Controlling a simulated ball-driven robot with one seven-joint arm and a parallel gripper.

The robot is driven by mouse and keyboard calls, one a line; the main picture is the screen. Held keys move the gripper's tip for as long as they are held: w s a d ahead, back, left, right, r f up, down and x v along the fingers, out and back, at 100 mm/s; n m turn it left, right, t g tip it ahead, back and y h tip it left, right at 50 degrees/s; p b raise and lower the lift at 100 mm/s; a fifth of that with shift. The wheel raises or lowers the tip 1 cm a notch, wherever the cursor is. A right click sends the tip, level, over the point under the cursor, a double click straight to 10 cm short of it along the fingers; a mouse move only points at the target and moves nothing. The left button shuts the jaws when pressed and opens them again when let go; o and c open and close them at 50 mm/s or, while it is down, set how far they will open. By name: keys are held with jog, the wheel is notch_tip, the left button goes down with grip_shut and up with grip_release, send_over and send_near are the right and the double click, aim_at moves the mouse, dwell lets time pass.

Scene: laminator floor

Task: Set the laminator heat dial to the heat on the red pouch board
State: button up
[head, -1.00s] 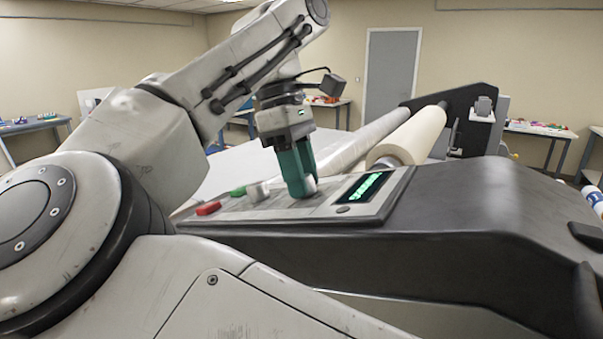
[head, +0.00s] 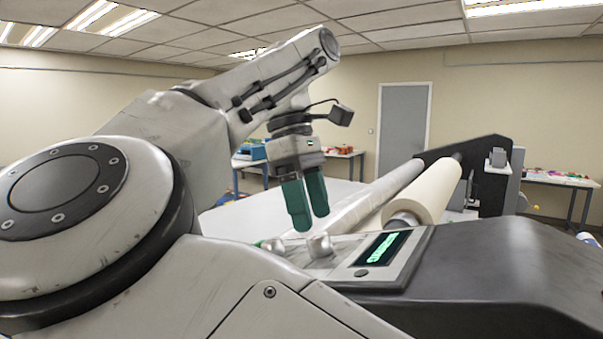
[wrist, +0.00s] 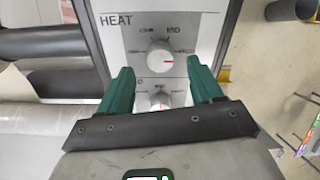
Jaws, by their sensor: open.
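My gripper (head: 310,221) is open and empty, its green fingers pointing down just above the laminator's control panel (head: 340,268). In the wrist view the heat dial (wrist: 160,57), a silver knob under the word HEAT, lies between and beyond my fingertips (wrist: 161,68). Its red mark points right in that view; a label like MID stands at its upper right. A second knob (wrist: 159,99) sits nearer, partly hidden by my gripper. In the head view two knobs (head: 320,245) show below the fingers. The red pouch board is not in view.
A panel display (head: 382,247) shows green characters too blurred to read. The laminator's dark housing (head: 480,265) fills the right front. A cream roll (head: 425,195) and a film roll (head: 370,205) lie behind the panel. Tables (head: 560,180) stand farther back.

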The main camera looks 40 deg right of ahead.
jog(key=v, duration=0.6)
jog(key=shift+r+p, duration=0.25)
jog(key=shift+p, duration=0.2)
